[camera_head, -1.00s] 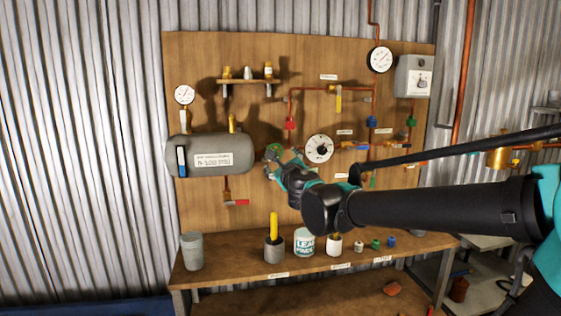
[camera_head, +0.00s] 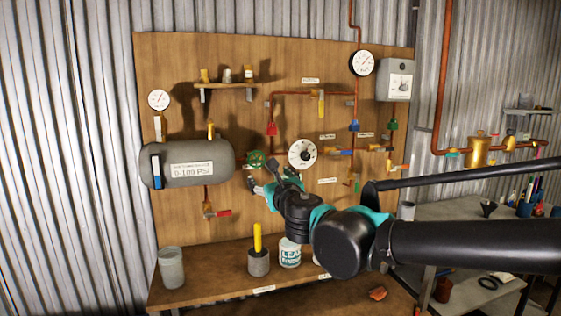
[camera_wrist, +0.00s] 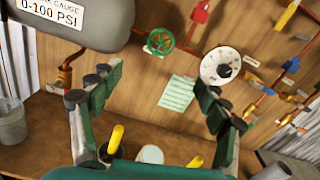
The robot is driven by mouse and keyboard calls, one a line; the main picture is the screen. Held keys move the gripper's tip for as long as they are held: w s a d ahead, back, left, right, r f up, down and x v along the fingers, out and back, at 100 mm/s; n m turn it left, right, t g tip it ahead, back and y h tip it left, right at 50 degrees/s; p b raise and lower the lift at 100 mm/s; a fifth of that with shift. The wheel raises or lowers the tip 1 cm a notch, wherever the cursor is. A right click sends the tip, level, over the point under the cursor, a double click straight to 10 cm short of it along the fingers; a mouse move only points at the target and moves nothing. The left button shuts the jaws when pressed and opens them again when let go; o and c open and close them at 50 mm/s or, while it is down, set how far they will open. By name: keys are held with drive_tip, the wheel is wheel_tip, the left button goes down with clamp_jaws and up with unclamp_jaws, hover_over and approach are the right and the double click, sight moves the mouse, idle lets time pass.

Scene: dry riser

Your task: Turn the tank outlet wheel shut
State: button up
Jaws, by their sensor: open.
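The tank outlet wheel is a small green handwheel (camera_head: 256,160) on the copper pipe just right of the grey tank (camera_head: 188,163). In the wrist view the green wheel (camera_wrist: 160,41) shows whole, at the top middle beyond my fingers. My gripper (camera_head: 264,178) is just below the wheel in the head view. In the wrist view my gripper (camera_wrist: 158,82) is open, with its fingers wide apart and nothing between them. The wheel looks apart from both fingers.
A white dial (camera_head: 302,153) sits right of the wheel, and a red-handled valve (camera_head: 216,212) hangs below the tank. A paper note (camera_wrist: 177,92) is on the board between my fingers in view. A bench (camera_head: 205,291) with a yellow-handled pot (camera_head: 258,262) stands below.

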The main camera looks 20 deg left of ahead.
sight(257, 159)
drive_tip(key=x, duration=1.7)
drive_tip(key=shift+w, duration=0.15)
drive_tip(key=shift+c, duration=0.4)
drive_tip(key=c, duration=1.1)
drive_tip(key=shift+o, duration=0.2)
